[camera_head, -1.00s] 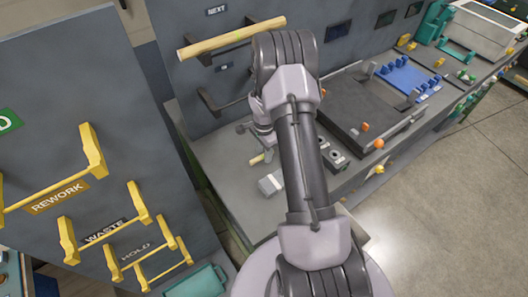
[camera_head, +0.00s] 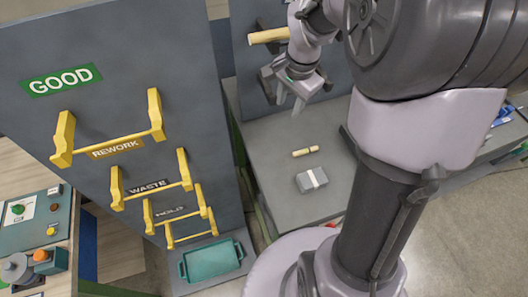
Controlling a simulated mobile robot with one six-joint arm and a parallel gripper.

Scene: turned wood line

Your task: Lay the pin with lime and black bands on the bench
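A short pale-yellow pin (camera_head: 306,151) with small dark bands lies flat on the grey bench (camera_head: 265,150). Whether its bands include lime is too small to tell. My gripper (camera_head: 290,100) is above and behind it, fingers pointing down and apart, with nothing seen between them. Another pale wooden pin (camera_head: 268,36) rests high on the back panel's rack, its right part hidden behind my arm.
A grey block with a white band (camera_head: 312,180) sits on the bench just in front of the short pin. At left, a panel (camera_head: 125,90) carries yellow racks marked REWORK, WASTE and HOLD under a GOOD sign. A teal tray (camera_head: 212,262) stands below it.

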